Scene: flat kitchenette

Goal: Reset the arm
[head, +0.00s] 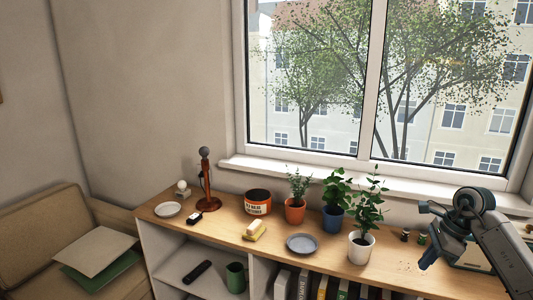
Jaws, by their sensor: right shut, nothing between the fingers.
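My right arm comes in from the lower right of the head view. My right gripper (429,262) is shut and empty, and points down at the right part of the wooden shelf top (340,268). I cannot tell how far above the top it is. My left gripper is not in view.
Potted plants in an orange pot (295,211), a blue pot (332,219) and a white pot (361,249) stand left of my gripper. A grey plate (302,243), yellow block (254,230) and microphone stand (207,182) are farther left. The window (367,80) is behind.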

